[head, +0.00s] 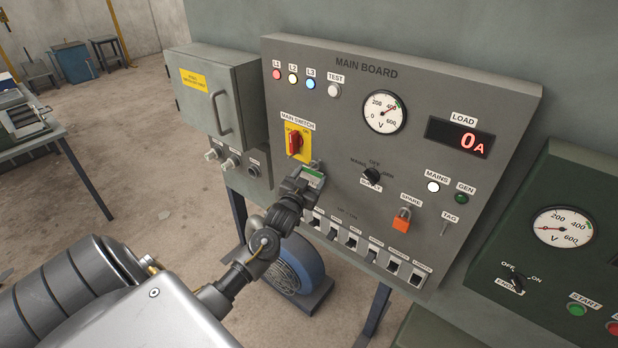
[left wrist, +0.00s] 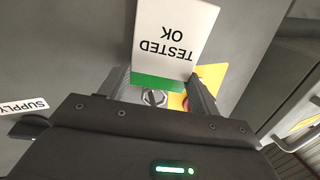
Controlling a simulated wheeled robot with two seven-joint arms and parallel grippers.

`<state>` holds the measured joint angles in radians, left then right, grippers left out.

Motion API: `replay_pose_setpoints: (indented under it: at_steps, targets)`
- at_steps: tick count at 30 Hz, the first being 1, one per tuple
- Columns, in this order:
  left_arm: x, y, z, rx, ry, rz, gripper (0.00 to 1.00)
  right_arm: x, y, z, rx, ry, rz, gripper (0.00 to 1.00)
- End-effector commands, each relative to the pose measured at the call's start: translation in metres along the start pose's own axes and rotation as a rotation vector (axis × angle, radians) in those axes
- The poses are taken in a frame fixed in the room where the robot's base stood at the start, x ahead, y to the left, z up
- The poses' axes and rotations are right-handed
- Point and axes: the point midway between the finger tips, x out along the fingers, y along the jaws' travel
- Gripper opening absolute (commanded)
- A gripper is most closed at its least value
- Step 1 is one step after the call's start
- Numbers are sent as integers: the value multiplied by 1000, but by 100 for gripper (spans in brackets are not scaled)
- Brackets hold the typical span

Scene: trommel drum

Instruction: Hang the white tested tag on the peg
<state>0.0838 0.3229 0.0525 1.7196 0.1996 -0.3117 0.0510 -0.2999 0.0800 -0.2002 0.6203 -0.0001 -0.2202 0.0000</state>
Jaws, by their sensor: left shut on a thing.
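The white tag (left wrist: 172,35) reads TESTED OK, upside down in the left wrist view, and has a green band along one edge. My left gripper (left wrist: 165,85) is shut on it at the green end. In the head view my left gripper (head: 311,176) is in front of the main board, just below the red and yellow main switch (head: 294,142). Only a small part of the tag shows there. A thin peg (head: 444,229) stands under the TAG label, at the lower right of the board, well to the right of the gripper and apart from the tag.
An orange padlock (head: 401,223) hangs under the SPARE label, left of the peg. A grey cabinet with a handle (head: 221,113) adjoins the board's left.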

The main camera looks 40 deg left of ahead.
Motion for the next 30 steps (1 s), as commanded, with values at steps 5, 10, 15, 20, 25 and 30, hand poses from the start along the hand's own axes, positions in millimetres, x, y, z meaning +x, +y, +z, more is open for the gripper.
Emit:
replay_pose_setpoints:
  at_steps: [5,10,15,20,25,30]
  targets:
    - [0,0,0,0,0,0,77,0,1,0,0,0,1,36]
    - [0,1,0,0,0,1,88,0,1,0,0,0,1,36]
    - [0,1,0,0,0,2,88,0,1,0,0,0,1,36]
    - [-11,1,2,-1,1,2,88,5,1,1,0,0,1,36]
    - [-43,2,4,0,0,2,88,15,1,1,0,0,1,36]
    - [-77,1,4,-2,-1,1,88,24,0,2,0,0,1,36]
